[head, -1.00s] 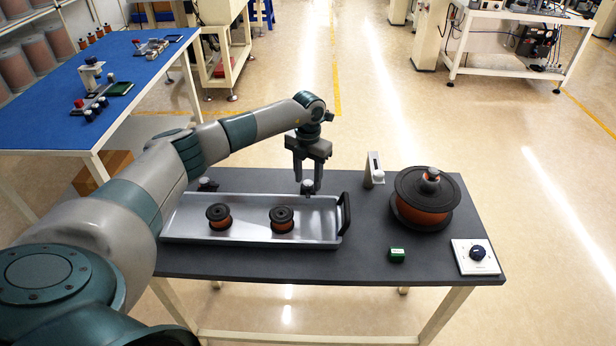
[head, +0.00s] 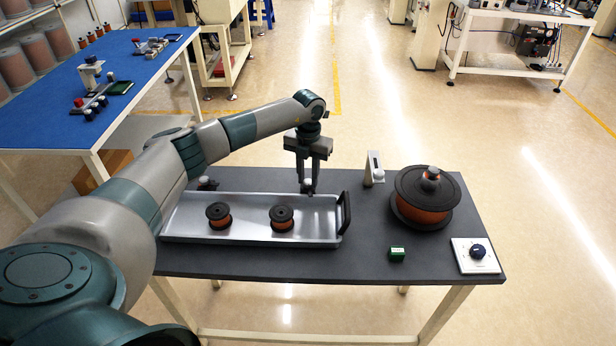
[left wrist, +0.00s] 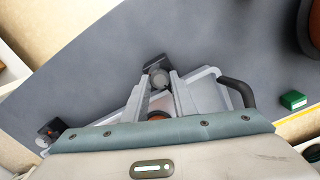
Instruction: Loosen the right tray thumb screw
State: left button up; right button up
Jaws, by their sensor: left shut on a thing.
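The metal tray (head: 250,233) lies on the dark table with two small copper-coloured spools (head: 218,215) in it. The right tray thumb screw (head: 307,186) is a small grey knob on a black clamp at the tray's back edge. My left gripper (head: 307,182) points down over it with its fingers shut on the knob; the left wrist view shows the knob (left wrist: 159,79) between the fingertips. My right gripper is out of view.
A grey upright bracket (head: 374,168), a large spool (head: 424,200), a green block (head: 397,253) and a white plate with a dark dial (head: 477,253) stand right of the tray. The tray's black handle (head: 345,212) rises at its right end.

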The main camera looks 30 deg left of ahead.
pick_arm(q)
jog(key=n, duration=0.3)
jog(key=shift+n, duration=0.3)
jog(key=n, duration=0.3)
jog(key=shift+n, duration=0.3)
jog(key=n+p, duration=0.1)
jog(key=n, duration=0.2)
jog(key=shift+r+n, duration=0.1)
jog(key=shift+n, duration=0.2)
jog(key=shift+n+p, duration=0.5)
jog(key=shift+n, duration=1.2)
jog(key=o, duration=1)
jog(key=shift+o, duration=0.2)
